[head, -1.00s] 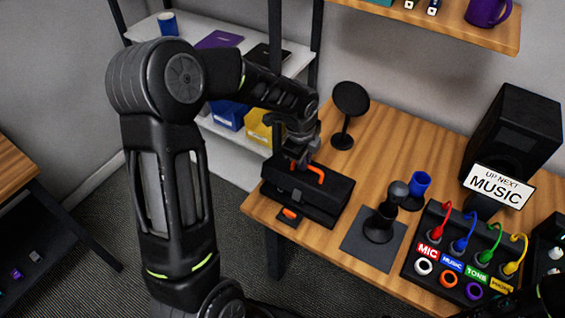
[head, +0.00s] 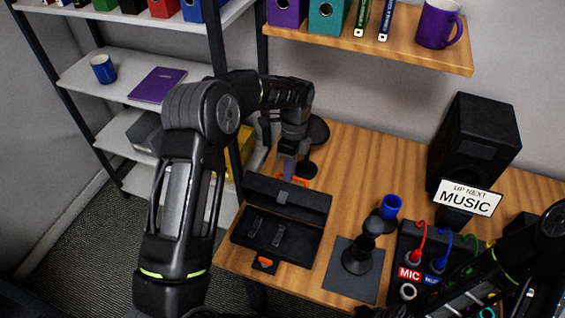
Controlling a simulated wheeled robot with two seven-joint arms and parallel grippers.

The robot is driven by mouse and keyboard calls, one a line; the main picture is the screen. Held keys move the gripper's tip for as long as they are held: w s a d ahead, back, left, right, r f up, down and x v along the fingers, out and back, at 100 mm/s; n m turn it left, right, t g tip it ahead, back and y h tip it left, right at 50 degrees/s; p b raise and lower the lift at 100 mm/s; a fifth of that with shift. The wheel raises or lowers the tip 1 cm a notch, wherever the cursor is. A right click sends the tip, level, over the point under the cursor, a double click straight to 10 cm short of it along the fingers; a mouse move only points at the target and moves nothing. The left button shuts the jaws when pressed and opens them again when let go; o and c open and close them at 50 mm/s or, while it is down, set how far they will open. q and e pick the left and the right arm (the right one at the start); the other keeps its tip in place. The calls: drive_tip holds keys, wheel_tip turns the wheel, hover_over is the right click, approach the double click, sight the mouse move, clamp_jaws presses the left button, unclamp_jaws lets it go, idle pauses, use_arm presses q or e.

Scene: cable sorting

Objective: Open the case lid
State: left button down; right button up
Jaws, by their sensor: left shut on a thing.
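The black case (head: 277,242) sits on the wooden desk with its lid (head: 286,200) raised, hinged at the back. Its dark inside shows two small grey pieces. An orange handle (head: 300,181) shows just behind the top of the lid. My left gripper (head: 289,174) is behind the raised lid, shut on the handle; its fingertips are partly hidden by the lid. An orange latch (head: 264,263) lies at the case's front edge. My right arm comes in at the lower right, over the cable box; the state of its gripper cannot be made out.
The cable box (head: 408,245), a sign (head: 467,198) and a speaker (head: 478,140) are farther right.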

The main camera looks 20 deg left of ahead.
use_arm(q)
drive_tip(key=shift+w+f+g+p, duration=0.3)
drive_tip(key=shift+w+g+p, duration=0.1)
drive_tip(key=shift+w+g, duration=0.15)
drive_tip(key=shift+w+f+g+p, duration=0.3)
drive_tip(key=shift+w+g+p, duration=0.05)
drive_tip(key=shift+w+g, duration=0.15)
drive_tip(key=c, duration=1.5)
unclamp_jaws()
drive_tip(key=shift+s, duration=0.15)
